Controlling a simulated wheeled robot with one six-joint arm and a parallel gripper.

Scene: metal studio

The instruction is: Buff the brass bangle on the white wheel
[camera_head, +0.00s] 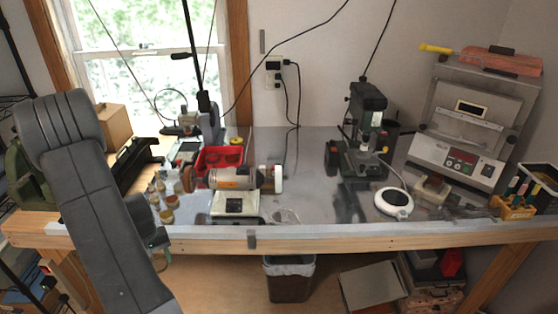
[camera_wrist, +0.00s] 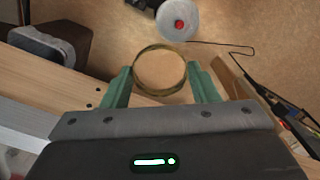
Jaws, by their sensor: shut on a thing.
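The brass bangle (camera_wrist: 160,94) is a thin, upright-looking ring in the wrist view. My gripper (camera_wrist: 160,72) is shut on it, with a green finger at its left and right sides. The white wheel (camera_head: 277,179) is on the right end of the bench polisher (camera_head: 234,178). It is to the right of and beyond my gripper, clearly apart from it.
A brown wheel (camera_head: 188,179) is on the polisher's left end. A red bin (camera_head: 220,158) stands behind, and several small jars (camera_head: 167,213) stand to the left. A drill press (camera_head: 366,130) and a white round device (camera_head: 394,203) are farther right. The metal benchtop (camera_head: 315,160) between is mostly clear.

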